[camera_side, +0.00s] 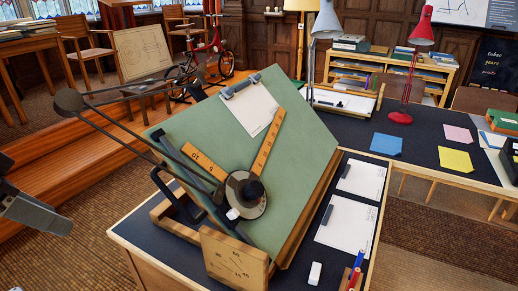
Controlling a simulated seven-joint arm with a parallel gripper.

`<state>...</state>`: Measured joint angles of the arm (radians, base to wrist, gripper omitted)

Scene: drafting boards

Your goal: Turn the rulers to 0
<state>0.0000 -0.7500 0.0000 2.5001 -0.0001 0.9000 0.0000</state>
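The green drafting board (300,165) is tilted on the desk. On it lie two orange rulers joined at a round dial head (238,207) with a black knob (252,190). The left ruler (200,163) runs from the head up and left; the right ruler (267,142) runs up and right. Both stand at a slant, and the dial's scale is too small to read. A small white piece (233,214) sits at the dial's lower left. My gripper (60,222) is at the left edge, far from the rulers, partly cut off; I cannot see its finger gap.
Dark linkage bars (130,120) cross from the left to the dial head. A wooden plaque with an angle scale (234,258) stands in front of the board. Paper sheets (345,222), an eraser (315,273) and pens (355,272) lie at right. A grey lamp (327,22) rises behind.

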